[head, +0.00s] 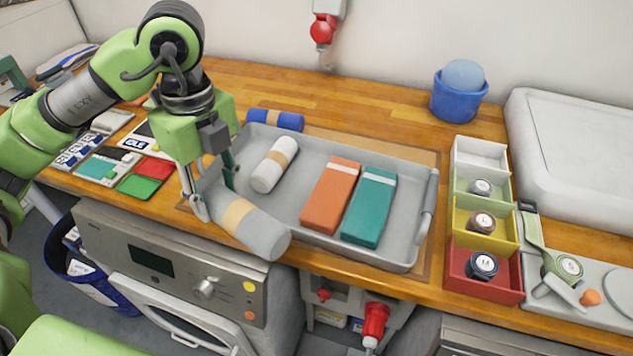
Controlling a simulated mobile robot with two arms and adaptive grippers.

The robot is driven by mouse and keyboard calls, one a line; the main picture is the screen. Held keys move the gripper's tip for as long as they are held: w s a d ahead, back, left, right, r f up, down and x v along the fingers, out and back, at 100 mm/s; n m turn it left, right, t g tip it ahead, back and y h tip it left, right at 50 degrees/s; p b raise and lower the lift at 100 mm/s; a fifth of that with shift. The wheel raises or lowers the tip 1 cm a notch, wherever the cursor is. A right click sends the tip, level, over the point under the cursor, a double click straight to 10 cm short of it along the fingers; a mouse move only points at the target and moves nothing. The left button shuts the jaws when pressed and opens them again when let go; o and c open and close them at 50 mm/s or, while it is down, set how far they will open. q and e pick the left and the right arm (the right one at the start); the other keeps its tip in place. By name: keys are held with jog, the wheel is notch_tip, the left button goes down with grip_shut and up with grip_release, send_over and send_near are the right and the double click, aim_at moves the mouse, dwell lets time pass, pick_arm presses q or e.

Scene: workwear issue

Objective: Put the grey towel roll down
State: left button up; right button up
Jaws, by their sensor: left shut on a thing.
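My left gripper (212,187) is shut on the grey towel roll (265,236), a thick grey cylinder with a tan band. It holds the roll at the front left corner of the grey tray (410,251). The roll's right end covers part of the tray's front rim and overhangs the counter's front edge in the picture. I cannot tell if the roll touches the tray. In the tray lie a white roll (273,167) with a tan band, an orange folded item (330,196) and a teal folded item (369,208). My right gripper is not in view.
A blue roll (276,120) lies behind the tray. Compartments in white, green, yellow (507,238) and red stand right of it, some holding round labelled items. A blue tub (457,101) stands at the back. Coloured cards (140,185) lie left. A washer-like machine (150,262) is below the counter.

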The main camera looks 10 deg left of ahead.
pick_arm(q)
jog(key=n, duration=0.2)
jog(key=shift+w+a+r+n, duration=0.2)
jog(key=shift+w+r+n, duration=0.1)
jog(key=shift+n, duration=0.1)
jog(key=w+a+f+p, duration=0.1)
jog(key=w+a+f, duration=0.1)
jog(key=w+f, duration=0.1)
jog(key=w+a+f+p, duration=0.1)
jog(key=w+a+f, duration=0.1)
jog(key=w, duration=0.2)
jog(key=w+a+f+p, duration=0.1)
jog(key=w+f, duration=0.2)
jog(key=w, duration=0.1)
jog(key=shift+w+a+f, duration=0.25)
jog(key=shift+a+f, duration=0.05)
jog(key=shift+a, duration=0.1)
jog(key=shift+w+a+f, duration=0.15)
jog(key=shift+w+f, duration=0.25)
jog(key=shift+f, duration=0.15)
notch_tip(320, 180, down, 3)
jog(key=shift+w+a+p, duration=0.1)
jog(key=shift+p, duration=0.95)
jog(key=shift+f, duration=0.2)
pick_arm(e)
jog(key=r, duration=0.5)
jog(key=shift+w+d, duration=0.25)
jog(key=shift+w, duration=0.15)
